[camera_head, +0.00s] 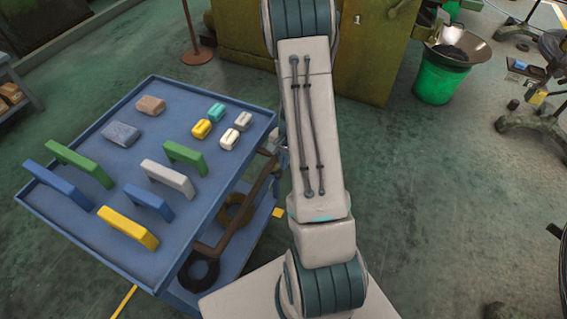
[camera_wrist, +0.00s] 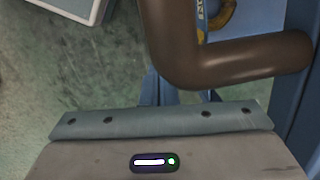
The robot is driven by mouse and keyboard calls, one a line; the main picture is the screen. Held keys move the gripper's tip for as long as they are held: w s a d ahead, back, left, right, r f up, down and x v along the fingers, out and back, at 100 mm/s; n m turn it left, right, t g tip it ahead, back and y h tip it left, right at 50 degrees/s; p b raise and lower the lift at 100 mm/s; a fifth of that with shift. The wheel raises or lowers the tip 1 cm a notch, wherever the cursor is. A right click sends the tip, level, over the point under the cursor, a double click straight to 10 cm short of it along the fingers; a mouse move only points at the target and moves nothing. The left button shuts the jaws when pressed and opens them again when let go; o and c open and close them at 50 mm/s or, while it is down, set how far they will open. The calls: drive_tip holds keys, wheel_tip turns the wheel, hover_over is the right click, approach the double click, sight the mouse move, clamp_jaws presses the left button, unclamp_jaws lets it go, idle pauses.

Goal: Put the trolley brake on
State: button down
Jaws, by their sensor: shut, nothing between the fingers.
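The blue trolley (camera_head: 262,119) stands left of my arm in the head view. A dark brown bent bar (camera_head: 262,178) runs along its near right side. In the wrist view a thick brown bar (camera_wrist: 225,62) bends in front of my gripper and crosses to the right, beside blue trolley metal. I cannot tell whether this bar is the brake lever. My gripper (camera_wrist: 160,120) shows at the bottom of the wrist view, shut and empty, close to the bar but not holding it. In the head view my arm hides most of the gripper area.
Several coloured blocks and handle-shaped pieces, such as a yellow handle (camera_head: 128,227), lie on the trolley top. A green bin (camera_head: 440,82) stands at the back right beside a green machine (camera_head: 375,65). The floor right of my arm is largely clear.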

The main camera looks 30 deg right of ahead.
wheel_tip(320, 180, up, 12)
drive_tip(key=d+p, duration=0.1)
drive_tip(key=d, duration=0.1)
drive_tip(key=shift+w+d+p, duration=0.2)
drive_tip(key=shift+d+p, duration=0.1)
drive_tip(key=shift+d, duration=0.05)
drive_tip(key=shift+r, duration=0.1)
drive_tip(key=s+a+r+n, duration=0.4)
drive_tip(key=a+r+n, duration=0.1)
drive_tip(key=a+r, duration=0.55)
drive_tip(key=s+a+r+n+t+h, duration=0.1)
drive_tip(key=s+a+r+n+t, duration=0.1)
drive_tip(key=s+a+r+n, duration=0.5)
drive_tip(key=s, duration=0.4)
drive_tip(key=shift+s+h, duration=0.15)
drive_tip(key=shift+h, duration=0.25)
drive_tip(key=shift+r, duration=0.1)
